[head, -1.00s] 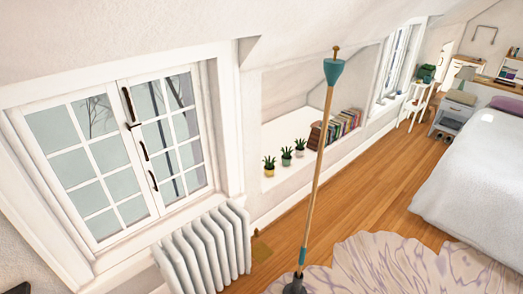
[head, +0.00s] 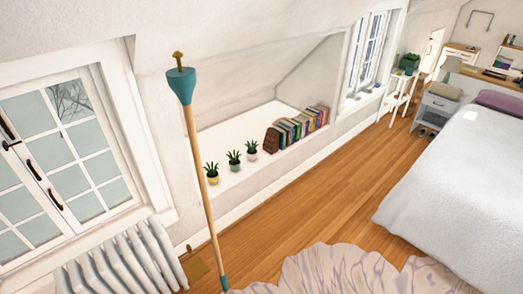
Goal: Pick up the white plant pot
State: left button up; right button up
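Three small potted plants stand in a row on the white ledge (head: 240,120) of the wall niche. The white plant pot (head: 252,156) looks pale, slightly pinkish, holds a spiky green plant and stands upright at the right end of the row, nearest the books. The teal pot (head: 235,167) is in the middle. The yellow pot (head: 213,181) is at the left end. Neither of my grippers is in view.
A radiator (head: 120,265) is at lower left. Books (head: 300,125) fill the ledge's right part. A bed (head: 450,180) and a pale rug (head: 340,270) flank open wooden floor (head: 300,205).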

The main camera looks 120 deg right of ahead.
aim_at(252, 153)
jog(key=k, duration=1.05)
jog(key=z, duration=3.55)
jog(key=i, duration=1)
jog(key=z, duration=1)
jog(key=i, duration=2.55)
jog(key=u, duration=0.25)
